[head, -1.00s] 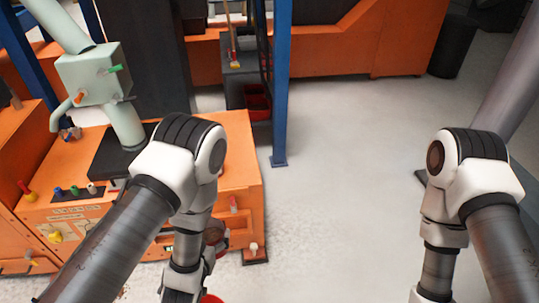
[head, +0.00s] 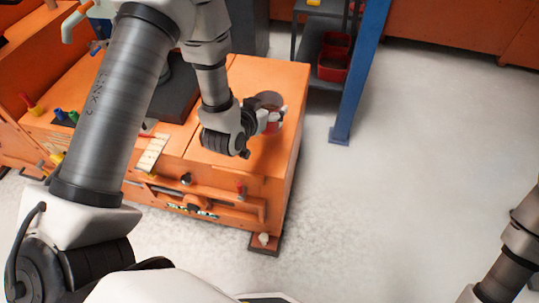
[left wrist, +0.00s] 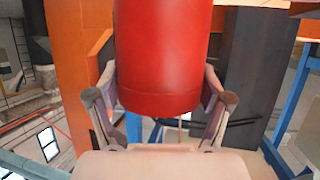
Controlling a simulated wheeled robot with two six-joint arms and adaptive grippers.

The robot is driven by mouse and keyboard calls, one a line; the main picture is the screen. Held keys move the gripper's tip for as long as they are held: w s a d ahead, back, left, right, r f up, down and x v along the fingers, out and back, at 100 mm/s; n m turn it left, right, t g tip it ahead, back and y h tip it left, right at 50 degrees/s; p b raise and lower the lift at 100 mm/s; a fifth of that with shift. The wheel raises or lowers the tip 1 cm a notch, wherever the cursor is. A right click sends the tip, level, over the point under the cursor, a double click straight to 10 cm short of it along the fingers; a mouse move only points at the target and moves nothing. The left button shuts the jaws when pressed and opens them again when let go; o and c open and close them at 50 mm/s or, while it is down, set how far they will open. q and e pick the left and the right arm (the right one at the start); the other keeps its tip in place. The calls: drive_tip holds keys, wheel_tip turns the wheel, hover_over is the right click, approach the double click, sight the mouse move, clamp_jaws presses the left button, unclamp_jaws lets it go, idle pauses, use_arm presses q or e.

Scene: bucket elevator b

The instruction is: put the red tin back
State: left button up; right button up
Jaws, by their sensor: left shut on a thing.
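The red tin (left wrist: 165,55) fills the upper middle of the left wrist view, between the two fingers of my left gripper (left wrist: 160,98). In the head view the left gripper (head: 266,120) is at the top right part of the orange machine block. My right gripper is out of view; only part of the right arm shows at the lower right edge.
The orange machine block (head: 275,75) has knobs and a lever on its front. A blue post (head: 357,75) stands to its right. Behind the post is a dark shelf with red bins (head: 333,65). The grey floor (head: 415,150) on the right is clear.

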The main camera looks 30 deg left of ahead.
use_arm(q)
drive_tip(key=f, duration=0.4)
drive_tip(key=f+b, duration=0.1)
drive_tip(key=f, duration=0.3)
drive_tip(key=shift+s+f, duration=0.2)
drive_tip(key=shift+f, duration=0.6)
drive_tip(key=shift+b, duration=0.3)
drive_tip(key=shift+f, duration=0.15)
drive_tip(key=o, duration=1.2)
